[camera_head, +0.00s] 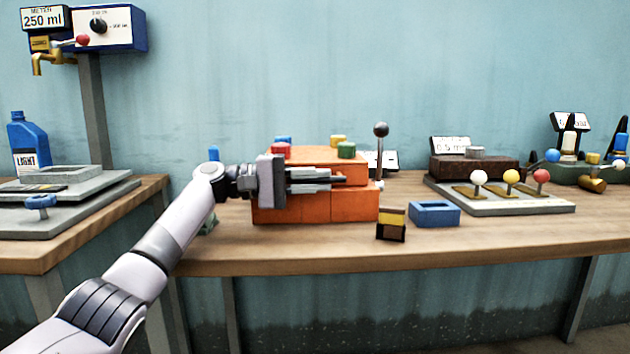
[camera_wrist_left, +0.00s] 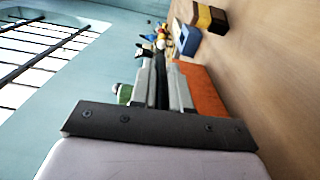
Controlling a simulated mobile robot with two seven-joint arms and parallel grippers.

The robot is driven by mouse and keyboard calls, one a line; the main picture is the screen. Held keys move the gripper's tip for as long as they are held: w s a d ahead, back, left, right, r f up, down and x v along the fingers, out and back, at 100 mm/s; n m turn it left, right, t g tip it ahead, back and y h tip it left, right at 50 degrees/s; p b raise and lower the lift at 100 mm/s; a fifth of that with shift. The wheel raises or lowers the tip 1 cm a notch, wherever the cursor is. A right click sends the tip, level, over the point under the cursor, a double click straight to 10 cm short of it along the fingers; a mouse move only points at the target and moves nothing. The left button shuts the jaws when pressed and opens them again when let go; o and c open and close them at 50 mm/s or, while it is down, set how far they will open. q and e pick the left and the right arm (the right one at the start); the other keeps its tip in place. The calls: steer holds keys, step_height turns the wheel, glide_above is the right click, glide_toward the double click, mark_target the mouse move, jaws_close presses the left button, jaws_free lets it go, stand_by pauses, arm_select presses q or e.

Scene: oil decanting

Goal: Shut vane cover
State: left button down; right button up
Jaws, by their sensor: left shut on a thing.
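An orange box (camera_head: 280,206) with an orange top section (camera_head: 318,154) stands on the wooden bench; which part is the vane cover is not clear. Red, blue, yellow and green caps sit on top. My left gripper (camera_head: 338,181) lies across its front, fingers pointing right, shut on a dark bar at the box front. In the left wrist view the fingers (camera_wrist_left: 162,62) run alongside the orange box (camera_wrist_left: 202,90), with the dark bar between them. The fingers hide part of the box front. My right gripper is not in view.
A black-knobbed lever (camera_head: 381,130) stands just right of the box. A small yellow-brown block (camera_head: 391,224) and a blue tray (camera_head: 434,214) sit on the bench. A panel with three coloured-knob levers (camera_head: 505,203) is farther right. A blue oil jug (camera_head: 28,140) stands far left.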

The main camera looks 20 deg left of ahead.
arm_select(q)
steer(key=c, duration=1.1)
jaws_free()
steer(key=shift+f, duration=0.4)
steer(key=shift+r, duration=0.1)
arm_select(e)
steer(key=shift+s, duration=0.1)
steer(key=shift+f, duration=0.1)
arm_select(q)
steer(key=v, duration=0.6)
steer(key=shift+s+a+p, duration=0.3)
steer(key=shift+a, duration=0.2)
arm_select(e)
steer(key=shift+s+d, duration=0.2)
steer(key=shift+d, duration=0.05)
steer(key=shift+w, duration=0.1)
